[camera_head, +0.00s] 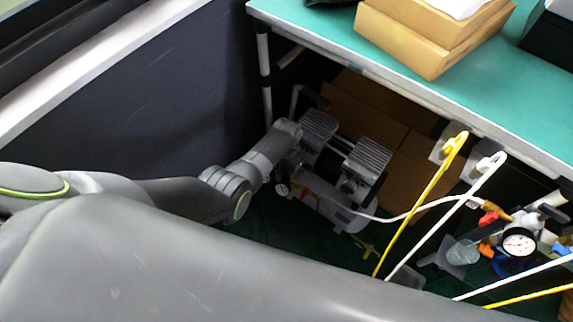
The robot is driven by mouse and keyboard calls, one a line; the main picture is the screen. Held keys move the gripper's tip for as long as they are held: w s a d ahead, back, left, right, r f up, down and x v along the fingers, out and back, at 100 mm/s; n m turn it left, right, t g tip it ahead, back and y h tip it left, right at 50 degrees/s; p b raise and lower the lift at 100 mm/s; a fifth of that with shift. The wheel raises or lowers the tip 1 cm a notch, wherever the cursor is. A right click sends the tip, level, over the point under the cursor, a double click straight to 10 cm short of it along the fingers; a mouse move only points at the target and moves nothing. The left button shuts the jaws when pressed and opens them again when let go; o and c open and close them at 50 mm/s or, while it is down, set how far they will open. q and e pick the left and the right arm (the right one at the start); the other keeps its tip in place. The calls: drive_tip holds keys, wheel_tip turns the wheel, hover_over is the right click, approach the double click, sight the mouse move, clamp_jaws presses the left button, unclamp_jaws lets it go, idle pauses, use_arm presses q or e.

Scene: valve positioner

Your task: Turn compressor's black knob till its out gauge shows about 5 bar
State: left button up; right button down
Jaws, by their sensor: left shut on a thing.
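The compressor (345,168), with two grey finned cylinder heads, stands on the dark floor under the bench. A small round gauge (282,189) with a white face shows at its left end; its needle is too small to read. My left arm reaches in from the left, and my left gripper (290,161) is at the compressor's left end, just above this gauge. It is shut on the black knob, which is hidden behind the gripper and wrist. My right gripper is not in view.
A green-topped bench (470,75) overhangs the compressor and carries cardboard boxes (425,35). A white hose leads right from the compressor. Yellow (420,205) and white cables hang in front. Another, larger gauge (519,243) with fittings is at right. A dark panel (150,100) stands at left.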

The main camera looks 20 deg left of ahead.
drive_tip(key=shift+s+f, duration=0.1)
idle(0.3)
use_arm(q)
drive_tip(key=o, duration=1)
drive_tip(key=shift+c, duration=0.2)
drive_tip(key=shift+r, duration=0.15)
drive_tip(key=shift+r+p, duration=0.25)
drive_tip(key=shift+p, duration=0.1)
wheel_tip(320, 180, up, 8)
drive_tip(key=p, duration=0.4)
drive_tip(key=shift+f, duration=0.1)
wheel_tip(320, 180, up, 9)
drive_tip(key=p, duration=0.3)
drive_tip(key=shift+p, duration=0.4)
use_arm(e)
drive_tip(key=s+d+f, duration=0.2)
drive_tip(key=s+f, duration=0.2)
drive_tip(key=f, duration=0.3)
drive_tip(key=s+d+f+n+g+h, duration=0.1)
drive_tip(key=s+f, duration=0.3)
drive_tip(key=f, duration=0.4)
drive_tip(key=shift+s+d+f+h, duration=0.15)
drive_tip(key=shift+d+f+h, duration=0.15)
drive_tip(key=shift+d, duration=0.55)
